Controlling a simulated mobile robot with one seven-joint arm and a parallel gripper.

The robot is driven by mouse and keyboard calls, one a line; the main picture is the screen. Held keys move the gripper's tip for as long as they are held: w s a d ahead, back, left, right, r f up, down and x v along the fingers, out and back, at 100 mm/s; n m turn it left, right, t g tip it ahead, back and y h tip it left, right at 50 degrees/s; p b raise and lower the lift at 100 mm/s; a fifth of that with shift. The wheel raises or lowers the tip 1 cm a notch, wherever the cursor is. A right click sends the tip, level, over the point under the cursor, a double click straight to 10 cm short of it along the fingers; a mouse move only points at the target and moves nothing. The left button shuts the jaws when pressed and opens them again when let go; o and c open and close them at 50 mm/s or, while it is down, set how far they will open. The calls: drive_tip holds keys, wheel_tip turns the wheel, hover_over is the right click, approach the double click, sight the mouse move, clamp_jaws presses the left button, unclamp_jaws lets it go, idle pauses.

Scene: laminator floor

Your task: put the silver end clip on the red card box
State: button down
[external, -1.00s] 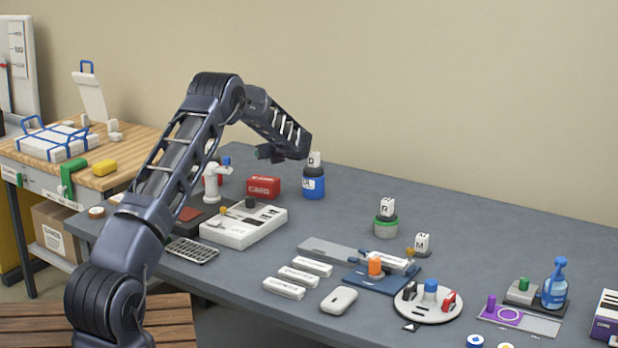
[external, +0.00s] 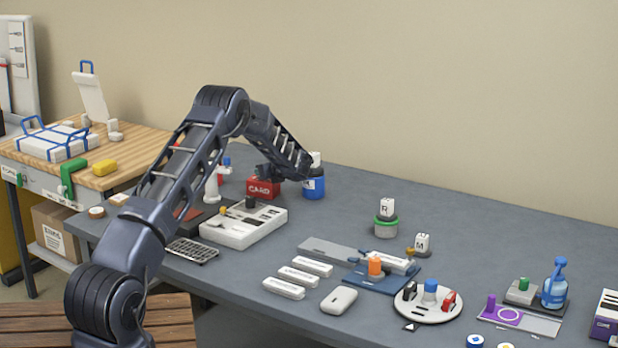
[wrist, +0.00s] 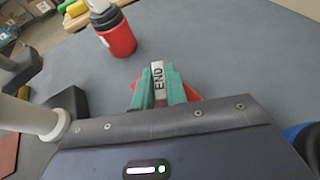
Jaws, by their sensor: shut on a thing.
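The silver end clip (wrist: 158,82), marked END, is held between the green fingers of my gripper (wrist: 159,88) in the wrist view. My gripper is shut on it. In the external view my gripper (external: 268,172) is low over the red card box (external: 262,189), covering part of its top, and the clip cannot be made out. Red parts of the box (wrist: 194,93) show on both sides of the fingers in the wrist view. I cannot tell whether the clip touches the box.
A blue bottle (external: 314,187) with a white top stands just right of the box. A white post-like device (external: 212,185) stands to its left. A white tray unit (external: 240,228) is in front. A red bottle (wrist: 118,38) shows in the wrist view.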

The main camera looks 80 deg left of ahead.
drive_tip(key=c, duration=1.4)
unclamp_jaws()
drive_tip(key=shift+r, duration=0.1)
drive_tip(key=v, duration=1.2)
drive_tip(key=shift+w, duration=0.15)
